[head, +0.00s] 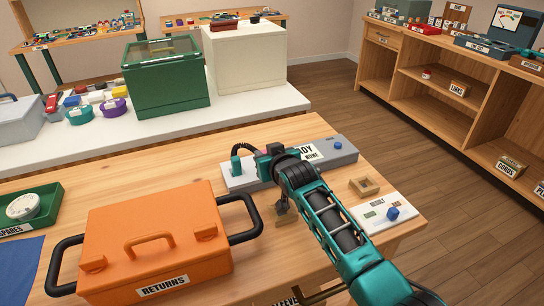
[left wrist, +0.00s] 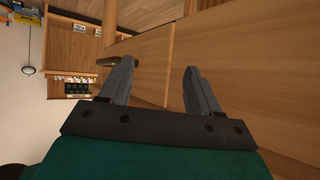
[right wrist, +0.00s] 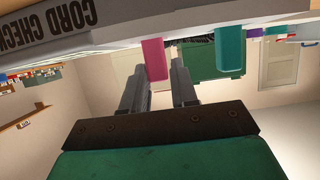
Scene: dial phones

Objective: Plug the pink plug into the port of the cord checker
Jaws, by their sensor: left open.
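The cord checker (head: 240,183) is a long grey box on the wooden table; its side lettering (right wrist: 65,27) shows in the right wrist view. The pink plug (right wrist: 155,58) stands against the checker there; its port end is hidden. A teal plug (head: 236,166) with a dark cord is on the checker's left part, and also shows in the right wrist view (right wrist: 230,50). My right gripper (head: 268,158) is at the checker, its fingers (right wrist: 162,65) closed to about the pink plug's width around it. My left gripper (left wrist: 160,65) is open and empty near a table edge.
An orange RETURNS case (head: 155,245) with black side handles stands left of my right arm. A white RESULT panel (head: 385,213) with a blue knob and a small wooden tray (head: 364,186) lie to its right. A green SPARES tray (head: 48,205) is at far left.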

